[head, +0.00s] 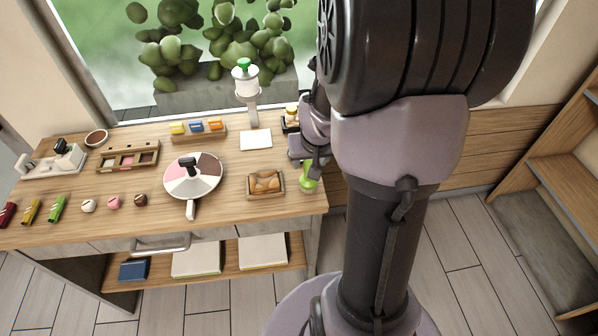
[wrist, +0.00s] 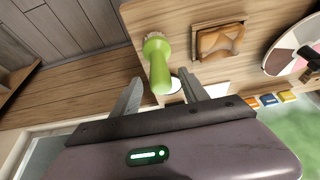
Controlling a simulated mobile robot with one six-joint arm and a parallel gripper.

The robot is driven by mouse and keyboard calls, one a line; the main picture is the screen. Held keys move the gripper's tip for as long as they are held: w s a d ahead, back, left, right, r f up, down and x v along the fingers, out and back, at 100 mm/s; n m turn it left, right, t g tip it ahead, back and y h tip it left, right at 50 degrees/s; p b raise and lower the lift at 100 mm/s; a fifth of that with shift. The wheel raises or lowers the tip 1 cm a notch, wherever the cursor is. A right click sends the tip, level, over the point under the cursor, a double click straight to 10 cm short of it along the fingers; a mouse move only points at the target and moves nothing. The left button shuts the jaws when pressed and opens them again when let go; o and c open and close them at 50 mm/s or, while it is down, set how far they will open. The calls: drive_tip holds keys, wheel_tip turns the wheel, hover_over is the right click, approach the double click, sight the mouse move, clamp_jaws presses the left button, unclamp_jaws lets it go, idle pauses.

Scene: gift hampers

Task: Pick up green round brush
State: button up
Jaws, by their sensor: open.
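The green round brush (wrist: 159,66) has a smooth green body, with pale bristles showing at its far end in the wrist view. In the head view the brush (head: 307,184) is at the right front corner of the wooden table, partly hidden by my gripper (head: 308,164). In the wrist view my gripper (wrist: 161,82) is open, with one finger on each side of the brush's near end.
A wooden tray with a brown item (head: 265,184) sits left of the brush. A round sectioned board (head: 194,172) is further left. A white pad (head: 256,139) and a white dispenser (head: 246,82) stand behind. The table's right edge (head: 326,196) is close to the brush.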

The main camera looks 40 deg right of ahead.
drive_tip(key=b+x, duration=0.1)
drive_tip(key=x, duration=0.2)
drive_tip(key=shift+w+f, duration=0.15)
drive_tip(key=shift+f, duration=0.15)
drive_tip(key=shift+r, duration=0.2)
clamp_jaws()
